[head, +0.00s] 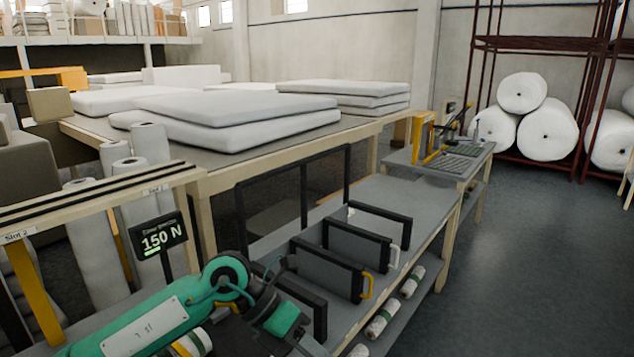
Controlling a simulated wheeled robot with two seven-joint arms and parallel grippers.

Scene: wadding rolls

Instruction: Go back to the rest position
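My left arm is green and comes in from the bottom left. Its wrist bends down toward the bottom edge, and my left gripper (308,346) is only partly in view there. Its fingertips are cut off, so I cannot tell whether it is open or shut. It is in front of the grey workbench (379,193) with upright dividers. My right gripper is not in view. Small wrapped rolls (412,281) lie on the shelf below the bench, and another roll (193,343) shows beside my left arm.
A display reading 150 N (159,238) stands close behind my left arm. Dark-framed dividers (327,271) with handles rise from the bench. White pads (225,122) lie on a large table behind. A side desk (440,163) holds a keyboard. The floor (540,260) at right is clear.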

